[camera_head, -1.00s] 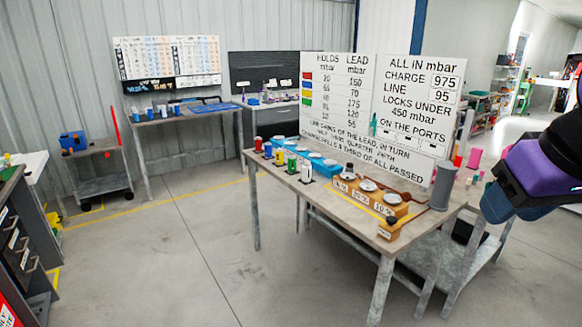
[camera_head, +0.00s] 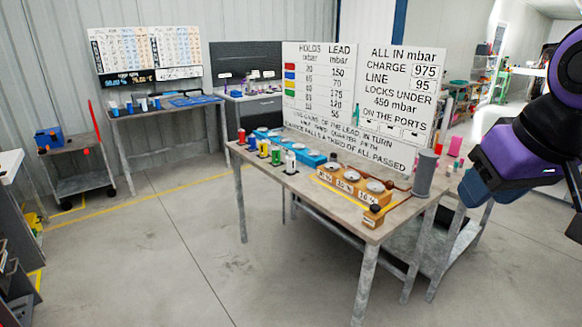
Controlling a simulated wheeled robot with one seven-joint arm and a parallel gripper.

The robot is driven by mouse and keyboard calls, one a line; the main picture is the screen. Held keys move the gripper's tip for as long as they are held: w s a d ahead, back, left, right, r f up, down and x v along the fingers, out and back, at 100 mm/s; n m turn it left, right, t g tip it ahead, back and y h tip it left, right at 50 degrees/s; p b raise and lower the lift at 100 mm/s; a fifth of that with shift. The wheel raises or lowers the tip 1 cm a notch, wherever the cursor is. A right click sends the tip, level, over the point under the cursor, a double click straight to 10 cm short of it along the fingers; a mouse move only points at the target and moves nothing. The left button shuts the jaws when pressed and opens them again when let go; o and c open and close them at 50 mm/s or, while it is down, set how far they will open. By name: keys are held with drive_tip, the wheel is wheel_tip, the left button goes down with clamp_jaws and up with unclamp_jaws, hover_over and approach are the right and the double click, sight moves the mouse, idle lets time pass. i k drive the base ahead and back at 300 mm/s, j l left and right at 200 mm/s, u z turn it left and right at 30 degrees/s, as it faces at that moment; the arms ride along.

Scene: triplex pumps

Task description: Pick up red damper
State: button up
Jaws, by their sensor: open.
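The red damper (camera_head: 241,136) is a small upright cylinder at the far left end of a row of coloured cylinders. The row stands along the left part of the grey workbench (camera_head: 345,222). The damper is small in the picture and its details cannot be made out. My black and purple arm reaches in from the right edge, well apart from the damper. No fingers of my gripper show in the view.
Beside it stand a blue cylinder (camera_head: 252,143), a yellow one (camera_head: 264,148), a green one (camera_head: 276,156) and a white one (camera_head: 290,162). An orange block with dials (camera_head: 350,183) sits to the right. A white board (camera_head: 320,90) rises behind.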

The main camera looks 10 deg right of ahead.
sight(242, 138)
drive_tip(key=i+j+u, duration=0.55)
drive_tip(key=i, duration=0.3)
drive_tip(key=i+j+u, duration=0.3)
drive_tip(key=i, duration=0.2)
drive_tip(key=i+u, duration=0.25)
drive_tip(key=i, duration=0.2)
drive_tip(key=i+z, duration=0.15)
drive_tip(key=i, duration=0.65)
drive_tip(key=i+j+z, duration=0.2)
drive_tip(key=i, duration=0.55)
drive_tip(key=i+l+z, duration=0.1)
drive_tip(key=i+z, duration=0.15)
drive_tip(key=z, duration=0.15)
drive_tip(key=i+z, duration=0.6)
drive_tip(key=z, duration=0.15)
drive_tip(key=i+j+z, duration=0.2)
drive_tip(key=z, duration=0.2)
drive_tip(key=i, duration=0.05)
